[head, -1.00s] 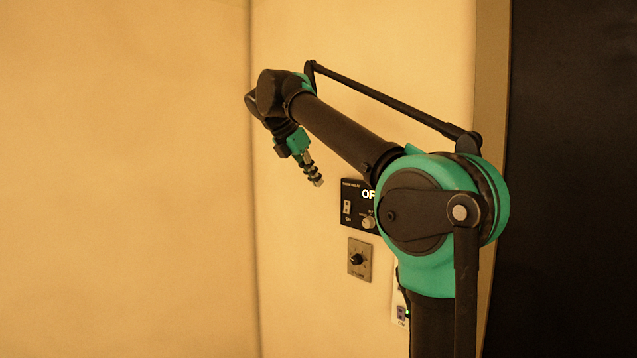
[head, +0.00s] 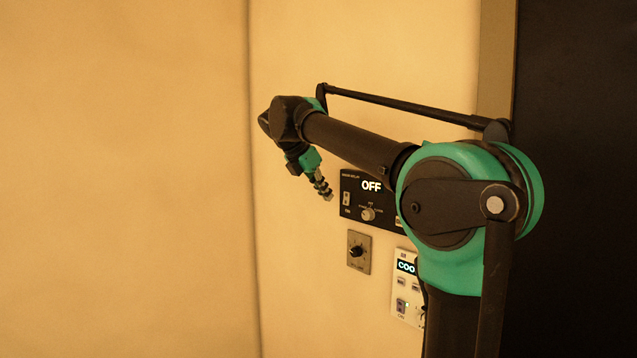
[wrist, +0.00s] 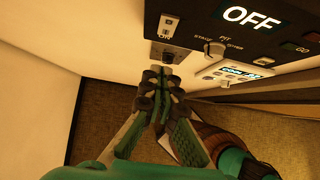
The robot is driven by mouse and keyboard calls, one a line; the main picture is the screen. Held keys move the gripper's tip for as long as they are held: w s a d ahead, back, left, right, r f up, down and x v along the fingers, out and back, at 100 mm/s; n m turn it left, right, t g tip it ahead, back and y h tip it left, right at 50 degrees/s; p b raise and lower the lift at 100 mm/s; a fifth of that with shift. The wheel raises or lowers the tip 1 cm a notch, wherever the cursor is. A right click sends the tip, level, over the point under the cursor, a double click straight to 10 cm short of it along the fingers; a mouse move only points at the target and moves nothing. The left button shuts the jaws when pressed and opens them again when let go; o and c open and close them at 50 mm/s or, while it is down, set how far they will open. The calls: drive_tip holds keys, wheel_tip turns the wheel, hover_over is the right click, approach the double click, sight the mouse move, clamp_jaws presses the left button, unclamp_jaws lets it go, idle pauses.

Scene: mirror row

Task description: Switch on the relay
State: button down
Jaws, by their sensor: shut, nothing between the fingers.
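The relay is a black panel (head: 384,206) on the wall with a lit display reading OFF (head: 371,186). It fills the top of the wrist view (wrist: 200,22). At its left is a small pale rocker switch (head: 346,198) with a label under it; the switch also shows in the wrist view (wrist: 166,26). A round selector knob (head: 368,214) sits below the display. My gripper (head: 327,196) is shut and empty, left of the panel in the head view. In the wrist view its tips (wrist: 160,78) appear below the switch, apart from it.
A grey plate with a black dial (head: 358,252) is under the relay. A white control unit (head: 407,287) with a lit display is lower right, partly hidden by my arm. A wall corner runs down the left; a dark opening (head: 580,180) is right.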

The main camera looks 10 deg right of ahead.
sight(346, 201)
drive_tip(key=shift+w+d+f, duration=0.45)
drive_tip(key=shift+w+d, duration=0.1)
drive_tip(key=shift+d, duration=0.2)
drive_tip(key=shift+w+d+f, duration=0.4)
drive_tip(key=shift+w+d, duration=0.15)
drive_tip(key=shift+d, duration=0.25)
drive_tip(key=shift+w+d+f, duration=0.45)
drive_tip(key=shift+w+d, duration=0.1)
drive_tip(key=shift+d, duration=0.2)
drive_tip(key=shift+w+d+f, duration=0.1)
drive_tip(key=shift+w+d, duration=0.05)
drive_tip(key=shift+d, duration=0.05)
drive_tip(key=shift+r, duration=0.8)
